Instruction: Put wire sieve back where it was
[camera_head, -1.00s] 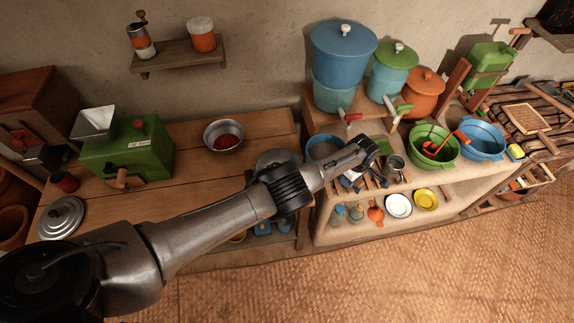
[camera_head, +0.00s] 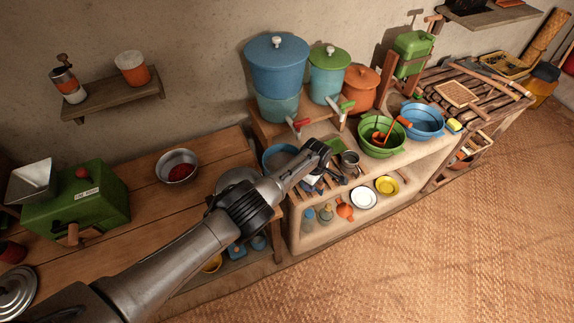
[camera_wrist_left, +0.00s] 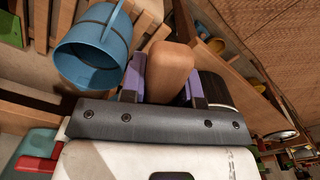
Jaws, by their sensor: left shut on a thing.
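My left gripper (camera_head: 320,152) reaches over the slatted rack on the clay counter, between a blue basin (camera_head: 277,155) and a small metal cup (camera_head: 350,160). In the left wrist view its purple fingers (camera_wrist_left: 165,75) are shut on a rounded brown, wood-like piece (camera_wrist_left: 170,70). The rest of that piece is hidden, and I cannot tell whether it belongs to the wire sieve. No mesh shows at the gripper. A square wooden frame with a pale mesh-like face (camera_head: 457,94) lies on the far slatted rack; I cannot tell if it is the sieve. My right gripper is out of view.
Blue (camera_head: 277,65) and green (camera_head: 328,72) dispensers stand behind the gripper. A green basin (camera_head: 383,140) and a blue basin (camera_head: 422,118) stand to its right. A metal bowl (camera_head: 177,166) sits on the wooden table. The woven floor (camera_head: 420,250) in front is clear.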

